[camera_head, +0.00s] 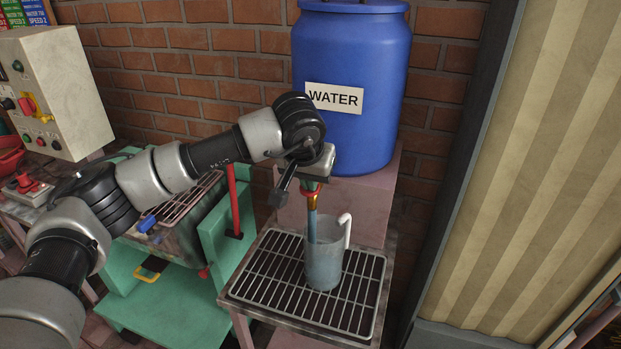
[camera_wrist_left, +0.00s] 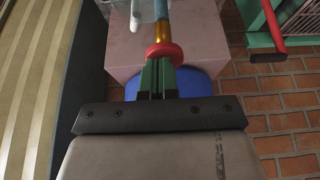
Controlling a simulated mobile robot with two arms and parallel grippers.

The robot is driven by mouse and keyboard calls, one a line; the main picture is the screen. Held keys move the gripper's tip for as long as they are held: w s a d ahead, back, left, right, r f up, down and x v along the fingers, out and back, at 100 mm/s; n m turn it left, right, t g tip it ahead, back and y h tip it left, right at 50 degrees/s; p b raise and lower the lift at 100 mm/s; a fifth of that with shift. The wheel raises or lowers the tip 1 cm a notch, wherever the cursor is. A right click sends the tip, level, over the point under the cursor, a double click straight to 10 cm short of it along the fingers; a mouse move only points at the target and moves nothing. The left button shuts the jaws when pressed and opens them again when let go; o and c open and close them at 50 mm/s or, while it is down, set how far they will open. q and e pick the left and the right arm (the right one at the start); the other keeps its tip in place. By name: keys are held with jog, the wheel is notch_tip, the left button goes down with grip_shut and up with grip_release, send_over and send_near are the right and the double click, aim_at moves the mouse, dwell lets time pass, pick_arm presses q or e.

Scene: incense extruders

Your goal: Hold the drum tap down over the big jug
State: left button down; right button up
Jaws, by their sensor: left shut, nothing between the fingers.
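The blue drum (camera_head: 350,70) labelled WATER stands on a pinkish block against the brick wall. Its tap shows a red collar and a brass spout (camera_head: 313,201); they also show in the left wrist view (camera_wrist_left: 163,32). A blue stream of water (camera_head: 312,226) runs from the spout into the big jug (camera_head: 325,262), a translucent grey vessel with a white handle, upright on the grate. My left gripper (camera_head: 312,182) is shut and empty. Its green fingertips (camera_wrist_left: 157,80) are at the red collar and appear to touch it. The gripper hides the tap's upper part. My right gripper is not in view.
The wire grate (camera_head: 260,278) has bare room around the jug. A green machine (camera_head: 150,300) with a red lever (camera_head: 234,200) stands to the left, beneath my left arm. A control box (camera_head: 55,95) is at the far left, and a striped panel (camera_head: 530,170) at the right.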

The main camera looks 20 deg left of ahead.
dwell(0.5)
pick_arm(q)
jog(key=shift+r+p, duration=0.35)
jog(key=shift+r, duration=0.45)
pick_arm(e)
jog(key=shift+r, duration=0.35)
